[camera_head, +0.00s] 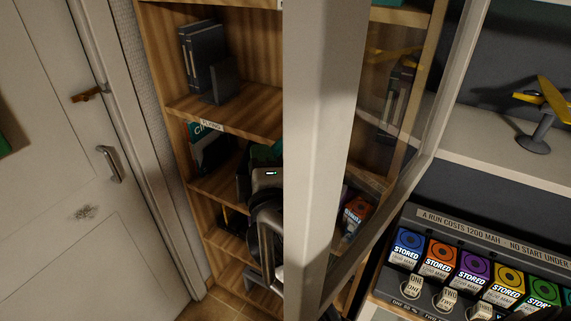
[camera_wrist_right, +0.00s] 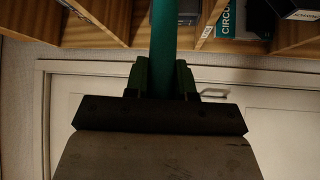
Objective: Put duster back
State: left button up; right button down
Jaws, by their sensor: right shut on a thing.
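A teal rod (camera_wrist_right: 163,40), which looks like the duster's handle, runs up the right wrist view between the fingers of my right gripper (camera_wrist_right: 163,75). The gripper is shut on it. The duster's head is not recognisable in either view. In the head view my right gripper (camera_head: 264,158) is at the wooden shelf unit (camera_head: 235,118), near its middle shelves, partly hidden behind a pale upright post. A bit of green shows at its tip. My left gripper is not in view.
The pale post (camera_head: 318,130) belongs to a glazed frame close to my right arm. Dark binders (camera_head: 203,60) stand on an upper shelf. A white door (camera_head: 60,170) is at the left. Several coloured boxes marked STORED (camera_head: 440,258) and a yellow model plane (camera_head: 545,100) are at the right.

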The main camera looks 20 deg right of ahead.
jog(key=shift+a+f, duration=0.1)
jog(key=shift+f, duration=0.75)
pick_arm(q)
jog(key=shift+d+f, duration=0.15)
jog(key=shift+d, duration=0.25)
pick_arm(e)
jog(key=f, duration=0.4)
jog(key=shift+d+f, duration=0.2)
jog(key=shift+f, duration=0.1)
jog(key=shift+f, duration=0.15)
jog(key=c, duration=0.9)
grip_release()
jog(key=shift+c, duration=0.2)
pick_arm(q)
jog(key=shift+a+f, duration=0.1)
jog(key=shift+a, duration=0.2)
pick_arm(e)
jog(key=shift+s, duration=0.15)
